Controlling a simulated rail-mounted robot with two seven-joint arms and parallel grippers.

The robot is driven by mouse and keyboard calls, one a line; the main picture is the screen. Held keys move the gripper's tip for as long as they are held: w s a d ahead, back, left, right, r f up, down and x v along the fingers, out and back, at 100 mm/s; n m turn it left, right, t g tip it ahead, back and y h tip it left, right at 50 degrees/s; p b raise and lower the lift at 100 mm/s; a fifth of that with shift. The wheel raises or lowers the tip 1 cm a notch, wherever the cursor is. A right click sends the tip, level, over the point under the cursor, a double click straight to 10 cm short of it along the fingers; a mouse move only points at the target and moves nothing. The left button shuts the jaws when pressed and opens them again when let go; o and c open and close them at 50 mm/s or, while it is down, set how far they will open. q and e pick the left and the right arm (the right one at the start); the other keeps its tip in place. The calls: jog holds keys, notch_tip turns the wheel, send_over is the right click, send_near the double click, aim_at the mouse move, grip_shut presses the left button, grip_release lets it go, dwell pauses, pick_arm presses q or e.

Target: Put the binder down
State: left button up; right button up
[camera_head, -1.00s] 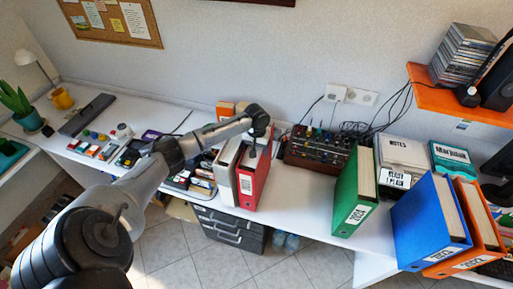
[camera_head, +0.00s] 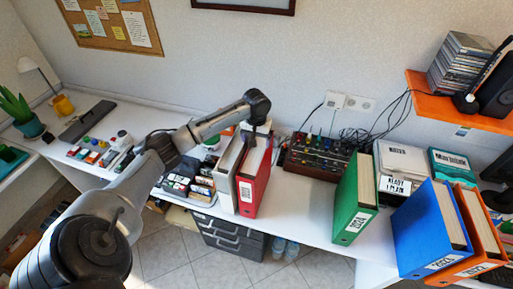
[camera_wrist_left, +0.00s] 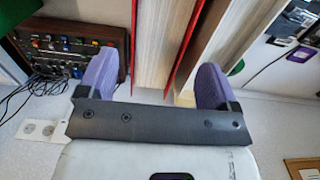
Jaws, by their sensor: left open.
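The red binder (camera_head: 253,186) stands upright on the desk, its lower spine near the front edge. A light grey binder (camera_head: 228,178) stands close beside it on the left. My left gripper (camera_head: 258,140) is open at the top of the red binder, at its wall side. In the left wrist view, the two purple fingers (camera_wrist_left: 155,82) are spread, with the red binder's pages and red covers (camera_wrist_left: 158,40) showing between and beyond them. The grey binder (camera_wrist_left: 232,35) shows behind the right-hand finger. Whether a finger touches either binder is unclear. My right gripper is out of view.
A mixer-like box (camera_head: 318,155) with cables stands right of the red binder. Green (camera_head: 354,197), blue (camera_head: 425,228) and orange (camera_head: 482,235) binders stand further right. Small boxes (camera_head: 188,182) lie to the left. Bare desk lies between the red and green binders.

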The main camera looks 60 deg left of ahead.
pick_arm(q)
jog(key=shift+r, duration=1.55)
